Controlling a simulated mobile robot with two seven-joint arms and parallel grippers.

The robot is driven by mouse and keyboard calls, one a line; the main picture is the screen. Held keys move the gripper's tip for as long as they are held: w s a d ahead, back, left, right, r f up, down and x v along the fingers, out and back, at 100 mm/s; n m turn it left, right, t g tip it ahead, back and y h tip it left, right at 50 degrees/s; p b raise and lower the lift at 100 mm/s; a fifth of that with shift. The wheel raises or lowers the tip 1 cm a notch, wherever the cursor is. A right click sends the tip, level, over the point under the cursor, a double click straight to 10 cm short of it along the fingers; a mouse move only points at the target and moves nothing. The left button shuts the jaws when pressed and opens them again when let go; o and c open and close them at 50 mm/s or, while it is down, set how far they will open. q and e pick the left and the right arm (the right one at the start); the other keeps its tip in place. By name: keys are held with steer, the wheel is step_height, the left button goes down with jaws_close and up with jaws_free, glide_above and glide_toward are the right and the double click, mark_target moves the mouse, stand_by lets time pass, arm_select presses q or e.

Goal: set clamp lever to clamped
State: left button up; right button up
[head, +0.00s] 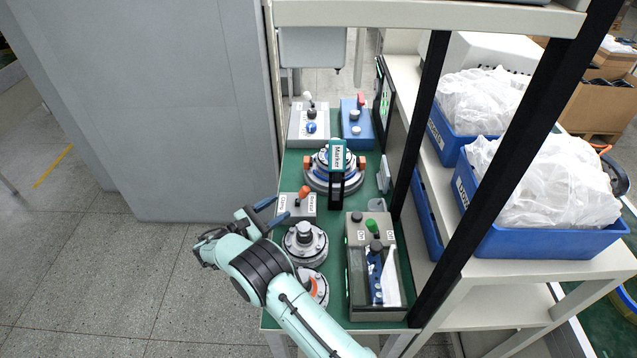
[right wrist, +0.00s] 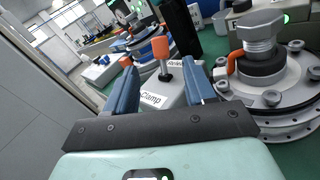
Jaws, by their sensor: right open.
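In the right wrist view the orange knob (right wrist: 160,47) rises between and beyond my fingers, above the box (right wrist: 182,96). Which side the lever leans to is hard to tell. My right gripper (head: 271,211) is open and empty, left of the box; its blue fingers also show in the right wrist view (right wrist: 163,90). My left gripper is out of view.
A grey flanged hub (head: 304,241) stands just in front of the lever box. A fixture with a Marker device (head: 336,160) is behind it. A grey control box with a green knob (head: 375,228) is to the right. The floor left of the bench is clear.

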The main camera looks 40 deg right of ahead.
mark_target(303, 196)
steer(key=d, duration=0.4)
steer(key=d+p, duration=0.1)
steer(key=d, duration=0.8)
steer(key=shift+w+d, duration=0.1)
steer(key=shift+w, duration=0.2)
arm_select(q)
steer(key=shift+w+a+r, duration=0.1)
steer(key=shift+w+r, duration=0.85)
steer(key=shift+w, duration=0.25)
arm_select(e)
jaws_close()
